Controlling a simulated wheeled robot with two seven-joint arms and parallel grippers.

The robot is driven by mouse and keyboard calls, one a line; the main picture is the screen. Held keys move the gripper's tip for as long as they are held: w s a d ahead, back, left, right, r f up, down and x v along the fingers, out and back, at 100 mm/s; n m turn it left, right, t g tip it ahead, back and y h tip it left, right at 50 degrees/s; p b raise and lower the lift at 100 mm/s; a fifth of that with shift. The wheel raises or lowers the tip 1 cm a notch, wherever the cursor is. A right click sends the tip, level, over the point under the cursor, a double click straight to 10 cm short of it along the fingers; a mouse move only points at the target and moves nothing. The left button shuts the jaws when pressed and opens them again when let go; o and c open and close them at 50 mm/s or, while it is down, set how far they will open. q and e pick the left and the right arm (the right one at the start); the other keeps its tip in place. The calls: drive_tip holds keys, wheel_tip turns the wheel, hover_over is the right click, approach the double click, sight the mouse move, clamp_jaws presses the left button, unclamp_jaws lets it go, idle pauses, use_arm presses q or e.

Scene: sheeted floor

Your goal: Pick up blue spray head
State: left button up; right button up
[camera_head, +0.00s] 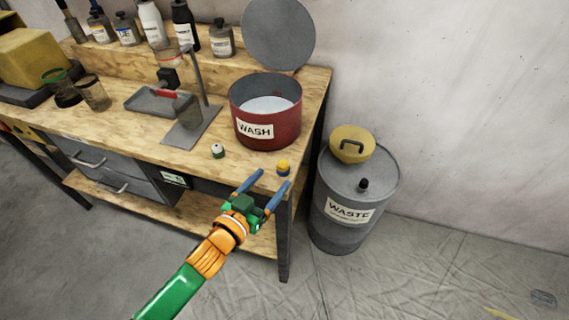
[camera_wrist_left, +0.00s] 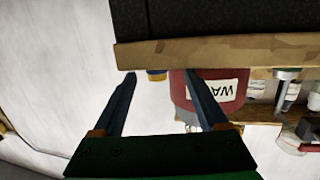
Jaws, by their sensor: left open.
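A small cap-like piece (camera_head: 283,168) with a yellow top and a blue lower part stands on the workbench near its front right corner. It is the only small blue piece I can make out as the spray head. In the left wrist view it (camera_wrist_left: 157,75) appears between the fingertips, at the bench edge, with the picture upside down. My left gripper (camera_head: 275,178) is open and empty, its blue fingers pointing at the piece from the front. The fingers do not visibly touch it. My right gripper is not in view.
A red WASH pot (camera_head: 267,130) with its lid raised stands behind the piece. A small white and dark green piece (camera_head: 217,151) is to the left. A grey WASTE drum (camera_head: 350,195) stands right of the workbench (camera_head: 150,150). Bottles line the back shelf.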

sight(280, 172)
use_arm(q)
drive_tip(key=shift+w+d+r, duration=0.1)
drive_tip(key=shift+w+d, duration=0.8)
drive_tip(key=shift+w, duration=0.1)
drive_tip(key=shift+w+d+f, duration=0.2)
drive_tip(key=shift+w+d, duration=0.05)
drive_tip(key=shift+w, duration=0.2)
drive_tip(key=shift+s+a, duration=0.1)
drive_tip(key=c, duration=0.9)
clamp_jaws()
wheel_tip(280, 172, up, 4)
drive_tip(key=shift+f, duration=0.2)
drive_tip(key=s+r, duration=0.1)
drive_tip(key=s+r+p, duration=0.1)
drive_tip(key=s+r, duration=0.1)
drive_tip(key=r, duration=0.1)
drive_tip(key=shift+s+a+p, duration=0.2)
drive_tip(key=shift+a+p, duration=0.15)
drive_tip(key=shift+p, duration=0.05)
drive_tip(key=s+a+r+p, duration=0.2)
drive_tip(key=s+r, duration=0.3)
drive_tip(key=s, duration=0.5)
drive_tip(key=shift+s+a+r+p, duration=0.15)
drive_tip(key=shift+r+p, duration=0.1)
drive_tip(key=shift+p, duration=0.3)
